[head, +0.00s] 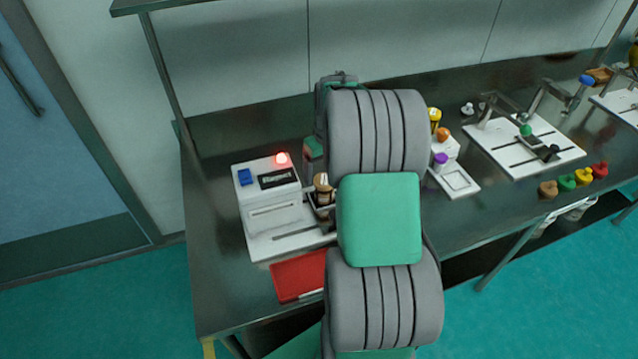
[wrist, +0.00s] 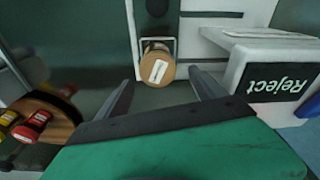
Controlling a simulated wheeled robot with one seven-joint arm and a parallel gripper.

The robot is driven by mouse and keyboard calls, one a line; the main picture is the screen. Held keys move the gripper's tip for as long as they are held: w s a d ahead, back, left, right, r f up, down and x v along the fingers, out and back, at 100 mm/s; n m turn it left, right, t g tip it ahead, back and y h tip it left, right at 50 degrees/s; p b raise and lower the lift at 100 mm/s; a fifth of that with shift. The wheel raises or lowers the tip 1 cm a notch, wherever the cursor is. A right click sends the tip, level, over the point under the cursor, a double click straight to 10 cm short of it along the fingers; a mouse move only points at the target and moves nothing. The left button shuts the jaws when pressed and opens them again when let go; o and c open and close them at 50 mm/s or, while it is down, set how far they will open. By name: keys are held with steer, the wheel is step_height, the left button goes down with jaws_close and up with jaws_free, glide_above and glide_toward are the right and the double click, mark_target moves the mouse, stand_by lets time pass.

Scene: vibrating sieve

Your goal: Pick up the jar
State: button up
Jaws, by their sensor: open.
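The jar (head: 323,187) is small and brown with a pale label, standing at the right side of the white machine. In the wrist view the jar (wrist: 157,68) shows its tan top with a white strip across it, next to a metal bracket. My gripper (wrist: 162,78) is open, with one finger to each side of the jar's near edge in the picture. The jar does not appear gripped, and I cannot tell the height gap. In the head view my arm hides the gripper.
The white machine (head: 272,215) has a blue button, a lit red lamp and a "Reject" panel (wrist: 278,80). A red tray (head: 298,277) lies in front. A round wooden piece (wrist: 50,125) with red and yellow items is left in the wrist view. White boards (head: 525,145) stand right.

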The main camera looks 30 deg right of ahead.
mark_target(324, 186)
steer(key=f+p, duration=0.1)
steer(key=f, duration=0.6)
steer(key=shift+w+d+f+p, duration=0.15)
steer(key=shift+d+f+p, duration=0.05)
steer(key=shift+f+p, duration=0.15)
steer(key=shift+r, duration=0.1)
steer(key=shift+c, duration=0.5)
